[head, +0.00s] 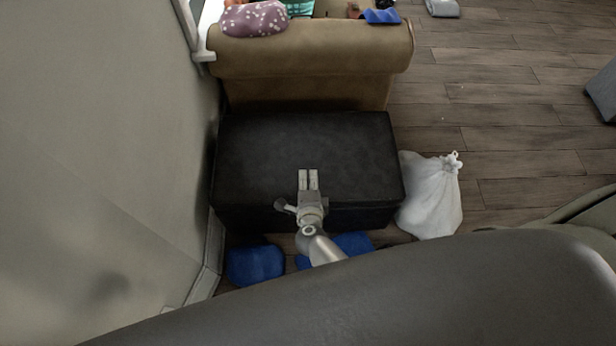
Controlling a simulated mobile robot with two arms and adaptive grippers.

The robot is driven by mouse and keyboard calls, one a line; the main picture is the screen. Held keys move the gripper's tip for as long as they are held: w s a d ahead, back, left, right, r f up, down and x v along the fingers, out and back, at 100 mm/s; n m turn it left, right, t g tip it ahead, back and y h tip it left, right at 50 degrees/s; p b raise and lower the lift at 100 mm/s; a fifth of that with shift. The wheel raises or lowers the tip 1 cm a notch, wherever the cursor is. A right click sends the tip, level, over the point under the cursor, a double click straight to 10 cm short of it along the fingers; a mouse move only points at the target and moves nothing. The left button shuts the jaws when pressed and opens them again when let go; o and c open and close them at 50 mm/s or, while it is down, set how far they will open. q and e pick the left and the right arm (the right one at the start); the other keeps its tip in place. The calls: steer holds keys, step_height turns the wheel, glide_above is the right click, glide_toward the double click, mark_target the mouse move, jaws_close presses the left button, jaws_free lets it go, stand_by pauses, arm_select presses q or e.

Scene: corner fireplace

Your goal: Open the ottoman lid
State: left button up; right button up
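The ottoman (300,135) is a black, box-shaped piece with a flat top, standing in the middle of the head view. Its lid looks closed and flat, with no visible gap. My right gripper (308,172) reaches in from below and lies over the front part of the lid in the picture. Its two fingers are side by side and look shut, with nothing between them. I cannot tell whether they touch the lid. The gripper and wrist hide part of the ottoman's front edge. My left gripper is not in view.
A tan sofa arm (310,55) stands behind the ottoman, and a wall (110,150) is close on the left. A white sack (432,195) stands at the right. Blue items (255,264) lie in front. A dark rounded surface (430,300) fills the bottom.

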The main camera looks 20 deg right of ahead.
steer(key=shift+s+a+r, duration=0.1)
steer(key=shift+s+r, duration=0.3)
steer(key=shift+p, duration=0.3)
stand_by(0.3)
